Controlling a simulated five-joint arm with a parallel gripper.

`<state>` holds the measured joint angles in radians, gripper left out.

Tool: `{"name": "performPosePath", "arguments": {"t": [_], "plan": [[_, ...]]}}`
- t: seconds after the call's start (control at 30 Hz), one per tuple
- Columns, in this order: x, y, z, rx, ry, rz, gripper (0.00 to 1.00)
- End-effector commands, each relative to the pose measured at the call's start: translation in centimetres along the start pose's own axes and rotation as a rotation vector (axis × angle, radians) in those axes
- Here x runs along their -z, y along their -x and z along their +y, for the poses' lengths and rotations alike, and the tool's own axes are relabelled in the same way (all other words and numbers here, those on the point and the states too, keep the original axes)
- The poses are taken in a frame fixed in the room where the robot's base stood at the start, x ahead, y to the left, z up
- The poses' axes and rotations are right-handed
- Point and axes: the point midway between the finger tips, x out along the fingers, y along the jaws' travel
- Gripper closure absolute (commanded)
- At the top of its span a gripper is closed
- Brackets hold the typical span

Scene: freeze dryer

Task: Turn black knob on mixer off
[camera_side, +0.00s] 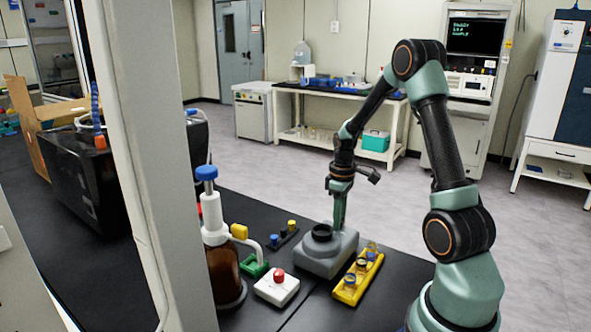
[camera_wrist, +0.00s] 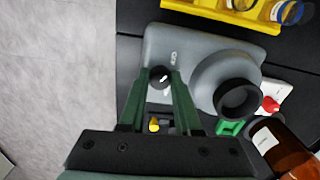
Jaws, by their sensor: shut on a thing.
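The grey mixer (camera_side: 327,256) stands on the black bench in the side view, with a black cup on top. In the wrist view the mixer (camera_wrist: 150,45) fills the middle, its dark round cup (camera_wrist: 238,97) on the right. The black knob (camera_wrist: 160,76) with a white mark sits on the mixer's face, beside a small printed label. My gripper (camera_wrist: 161,80) has its green fingers on either side of the knob, closed on it. In the side view my gripper (camera_side: 340,215) points down at the mixer's back, and the knob is hidden there.
A yellow rack (camera_side: 357,278) with vials stands right of the mixer. A white box with a red button (camera_side: 277,287), a green holder (camera_side: 250,267) and a brown bottle (camera_side: 224,270) stand to the left. A pale post (camera_side: 150,150) blocks part of the side view.

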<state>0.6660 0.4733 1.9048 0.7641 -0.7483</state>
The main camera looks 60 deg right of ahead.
Motion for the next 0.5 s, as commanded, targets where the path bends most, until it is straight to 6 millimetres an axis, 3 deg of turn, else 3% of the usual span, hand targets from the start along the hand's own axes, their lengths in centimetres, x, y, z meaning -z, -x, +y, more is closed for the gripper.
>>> {"name": "performPosePath", "arguments": {"t": [0.27,0.3,0.37,0.5], "plan": [[0.03,0.14,0.00,0.000,0.002,0.000,1.00],[0.03,0.14,0.00,0.000,0.002,0.000,0.61],[0.04,0.13,0.01,-0.001,0.002,0.001,0.38],[0.03,0.07,0.00,0.000,0.001,0.000,0.38]]}}
